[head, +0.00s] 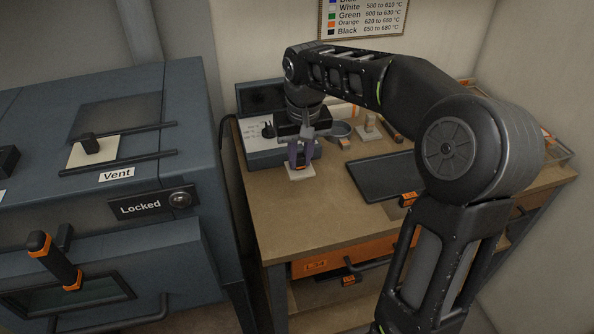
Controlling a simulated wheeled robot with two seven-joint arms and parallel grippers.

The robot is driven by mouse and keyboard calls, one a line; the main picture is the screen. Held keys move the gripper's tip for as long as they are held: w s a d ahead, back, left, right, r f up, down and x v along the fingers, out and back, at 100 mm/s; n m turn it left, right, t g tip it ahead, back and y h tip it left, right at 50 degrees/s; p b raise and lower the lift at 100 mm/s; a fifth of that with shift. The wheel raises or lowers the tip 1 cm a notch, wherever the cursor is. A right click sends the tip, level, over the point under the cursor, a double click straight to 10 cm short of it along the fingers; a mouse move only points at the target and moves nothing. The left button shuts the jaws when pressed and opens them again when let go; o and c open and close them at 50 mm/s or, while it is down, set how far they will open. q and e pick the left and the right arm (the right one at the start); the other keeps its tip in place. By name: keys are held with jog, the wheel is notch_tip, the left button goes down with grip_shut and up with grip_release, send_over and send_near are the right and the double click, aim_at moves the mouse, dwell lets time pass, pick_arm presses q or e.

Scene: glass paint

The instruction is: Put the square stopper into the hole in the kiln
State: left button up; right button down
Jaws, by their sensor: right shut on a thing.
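My right gripper (300,162) points down over the left back part of the wooden table. Its purplish fingers are shut on a small pale block with a square base (301,174), which looks like the square stopper. The fingers cover its upper part, and I cannot tell whether its base touches the table. The blue-grey kiln (150,235) stands on the left, apart from the gripper. On its top, a pale plate with a dark knob (92,147) lies between two dark rails by the "Vent" label. I cannot make out an open hole. My left gripper is out of view.
Behind the gripper is a grey box with a dial (262,152). A small round dish (340,130) and another pale piece with a post (370,128) stand to the right. A dark flat tray (385,177) lies on the table (290,220). A gap separates table and kiln.

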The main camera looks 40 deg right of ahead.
aim_at(300, 169)
jog(key=shift+s, duration=0.15)
jog(key=shift+f, duration=0.3)
notch_tip(300, 169, down, 6)
jog(key=shift+r+p, duration=0.15)
jog(key=shift+p, duration=0.35)
notch_tip(300, 169, down, 4)
jog(key=shift+r+p, duration=0.25)
jog(key=shift+p, duration=0.1)
jog(key=shift+f, duration=0.1)
jog(key=shift+f, duration=0.1)
